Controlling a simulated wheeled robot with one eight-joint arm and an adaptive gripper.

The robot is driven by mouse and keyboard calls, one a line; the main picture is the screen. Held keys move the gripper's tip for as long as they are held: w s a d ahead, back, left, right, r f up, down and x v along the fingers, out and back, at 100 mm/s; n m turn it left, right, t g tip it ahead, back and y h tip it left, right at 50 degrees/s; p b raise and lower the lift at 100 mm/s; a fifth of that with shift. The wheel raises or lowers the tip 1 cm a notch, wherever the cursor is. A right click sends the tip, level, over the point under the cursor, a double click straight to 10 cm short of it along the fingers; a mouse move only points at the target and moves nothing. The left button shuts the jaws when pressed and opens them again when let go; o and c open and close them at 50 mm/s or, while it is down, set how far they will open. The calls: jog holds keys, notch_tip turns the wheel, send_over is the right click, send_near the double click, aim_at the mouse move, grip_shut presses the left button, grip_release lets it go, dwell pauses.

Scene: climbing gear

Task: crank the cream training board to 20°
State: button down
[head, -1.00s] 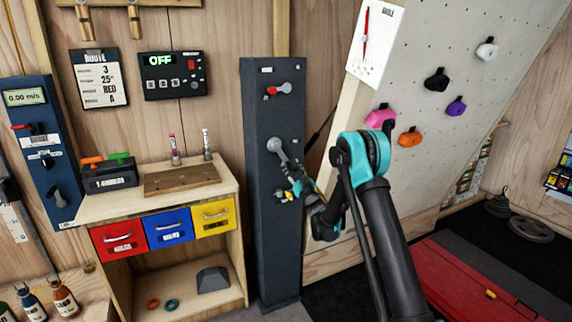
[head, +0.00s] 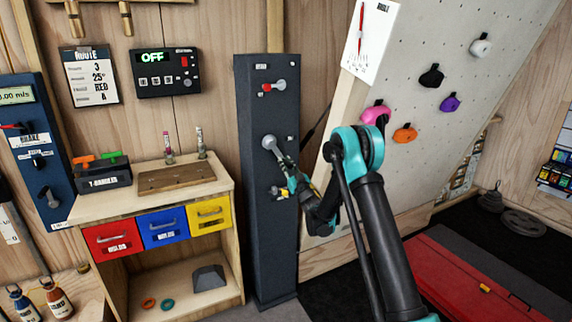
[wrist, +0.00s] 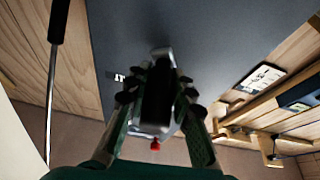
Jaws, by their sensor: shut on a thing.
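The cream training board (head: 440,120) leans at the right in the head view, dotted with small holes and several coloured holds. A white angle card (head: 371,42) with a red pointer is at its upper left edge; its scale is too small to read. A dark grey post (head: 262,215) stands left of the board. On it is a grey crank (head: 270,143) whose arm slants down to the right. My gripper (head: 291,185) is at the crank's outer end. In the wrist view, my gripper (wrist: 157,100) is shut around the crank's dark handle (wrist: 156,92), which hides part of the crank.
A wooden cabinet (head: 232,190) with coloured drawers stands close on the left. A red mat (head: 470,285) covers the floor at right.

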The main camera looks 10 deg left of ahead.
jog(key=shift+w+d+r+n, duration=0.1)
jog(key=shift+d+n, duration=0.1)
jog(key=shift+n, duration=0.1)
jog(key=shift+w+d+r+n+g+y, duration=0.3)
jog(key=shift+d+r+n+g+y, duration=0.2)
jog(key=shift+n, duration=0.5)
jog(key=shift+w+d+r+n+g+y, duration=0.35)
jog(key=shift+r+n, duration=0.3)
jog(key=shift+n, duration=0.35)
jog(key=shift+w+d+r+n+g+y, duration=0.35)
jog(key=shift+d+r+n+g, duration=0.15)
jog(key=shift+n, duration=0.5)
jog(key=shift+r, duration=0.2)
jog(key=c, duration=1.3)
grip_release()
jog(key=shift+s, duration=0.1)
